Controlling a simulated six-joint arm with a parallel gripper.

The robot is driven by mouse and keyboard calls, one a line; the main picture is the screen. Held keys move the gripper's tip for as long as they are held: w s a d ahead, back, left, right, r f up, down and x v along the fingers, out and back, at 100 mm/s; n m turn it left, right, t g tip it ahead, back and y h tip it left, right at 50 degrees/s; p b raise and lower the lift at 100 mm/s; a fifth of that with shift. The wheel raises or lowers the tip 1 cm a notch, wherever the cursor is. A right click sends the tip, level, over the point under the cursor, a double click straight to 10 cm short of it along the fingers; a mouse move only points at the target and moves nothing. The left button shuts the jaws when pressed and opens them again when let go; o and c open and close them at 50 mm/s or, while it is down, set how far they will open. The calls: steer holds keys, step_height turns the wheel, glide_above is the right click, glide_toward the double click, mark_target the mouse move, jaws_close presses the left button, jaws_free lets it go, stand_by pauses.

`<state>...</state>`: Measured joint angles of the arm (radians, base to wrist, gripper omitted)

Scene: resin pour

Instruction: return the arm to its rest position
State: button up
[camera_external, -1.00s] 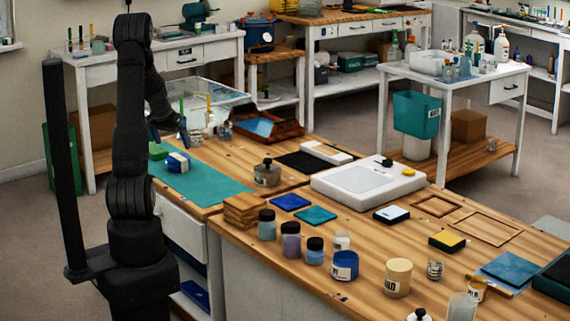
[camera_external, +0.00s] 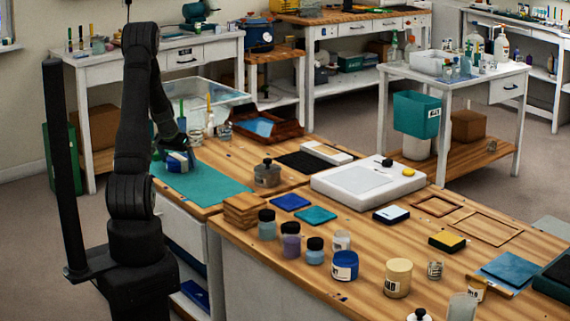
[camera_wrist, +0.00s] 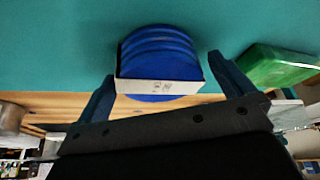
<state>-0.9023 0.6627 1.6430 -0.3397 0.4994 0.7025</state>
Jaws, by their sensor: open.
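My arm reaches over the teal mat (camera_external: 212,188) on the left bench in the outside view. My gripper (camera_external: 180,160) is low over the mat, at a blue jar with a white label (camera_external: 178,164). In the wrist view the open fingers of my gripper (camera_wrist: 160,80) stand on either side of the blue jar (camera_wrist: 158,52), with a gap at each side. I cannot tell its exact height over the mat.
A green block (camera_wrist: 285,65) lies beside the jar, to the right in the wrist view. A grey jar (camera_external: 267,173) stands right of the mat. A brown tray (camera_external: 265,127) and glass jars are behind. Several jars stand on the front bench.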

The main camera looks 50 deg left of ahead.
steer(key=v, duration=1.2)
steer(key=x, duration=1.2)
steer(key=shift+f, duration=0.35)
steer(key=r, duration=0.5)
steer(key=shift+w+d+r, duration=0.15)
steer(key=shift+d, duration=0.15)
steer(key=w+d+r, duration=0.3)
steer(key=d+r, duration=0.4)
steer(key=d, duration=0.4)
steer(key=w+d+m, duration=0.1)
steer(key=w+d, duration=0.3)
steer(key=d, duration=0.2)
steer(key=w+d+m+h, duration=0.1)
steer(key=w+d+m, duration=0.1)
steer(key=w+d, duration=0.2)
steer(key=w+d+m, duration=0.1)
steer(key=w+d, duration=0.3)
steer(key=d, duration=0.4)
steer(key=shift+d+f+m+t+h, duration=0.2)
steer(key=shift+f+m+t+h, duration=0.1)
steer(key=w+d+m+h, duration=0.2)
steer(key=d+m, duration=0.3)
steer(key=d, duration=1.9)
steer(key=shift+w, duration=0.7)
